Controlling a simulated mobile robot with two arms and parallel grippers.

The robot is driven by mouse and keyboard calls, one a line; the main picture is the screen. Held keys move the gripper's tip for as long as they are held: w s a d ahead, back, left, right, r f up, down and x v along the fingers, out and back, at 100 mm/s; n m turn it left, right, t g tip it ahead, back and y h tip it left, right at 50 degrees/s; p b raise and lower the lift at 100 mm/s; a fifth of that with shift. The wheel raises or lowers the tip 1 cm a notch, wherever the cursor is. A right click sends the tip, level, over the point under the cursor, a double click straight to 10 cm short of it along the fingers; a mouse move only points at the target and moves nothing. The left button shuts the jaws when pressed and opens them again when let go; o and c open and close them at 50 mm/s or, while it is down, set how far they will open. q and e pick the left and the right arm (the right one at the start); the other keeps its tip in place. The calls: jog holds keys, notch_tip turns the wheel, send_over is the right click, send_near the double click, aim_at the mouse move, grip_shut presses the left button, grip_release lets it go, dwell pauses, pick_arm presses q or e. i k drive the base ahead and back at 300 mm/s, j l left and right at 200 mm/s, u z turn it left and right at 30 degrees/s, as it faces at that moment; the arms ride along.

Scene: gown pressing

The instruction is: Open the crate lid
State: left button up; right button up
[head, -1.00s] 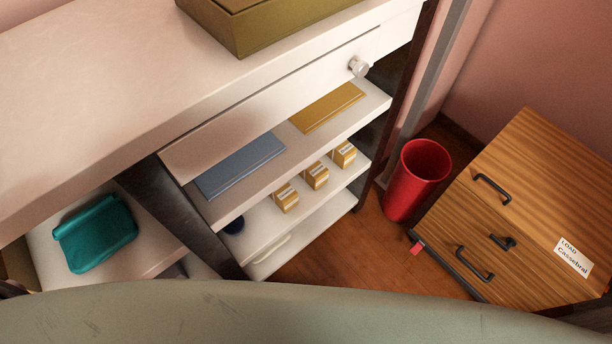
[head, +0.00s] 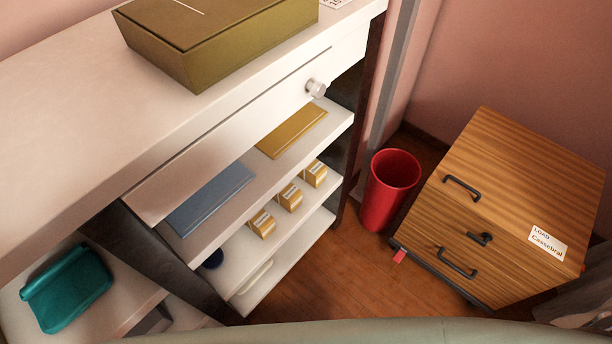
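A wooden crate (head: 500,170) stands on the floor at the right. It has two dark handles, an upper one (head: 462,187) and a lower one (head: 457,263), with a dark latch (head: 480,239) between them. The wooden top looks closed. An olive box (head: 215,40) with a lid sits on the white counter at the top; its lid looks shut. Neither of my grippers is in view.
A red bin (head: 390,190) stands between the crate and the shelf unit. The shelves hold a blue book (head: 211,199), a yellow book (head: 292,130), several small boxes (head: 290,197) and a teal pouch (head: 66,287). Bare wooden floor (head: 335,270) lies in front. A pale green surface crosses the bottom edge.

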aim_at(542, 194)
jog(key=z, duration=1.75)
jog(key=i+j+z, duration=0.1)
jog(key=z, duration=0.2)
jog(key=j, duration=0.1)
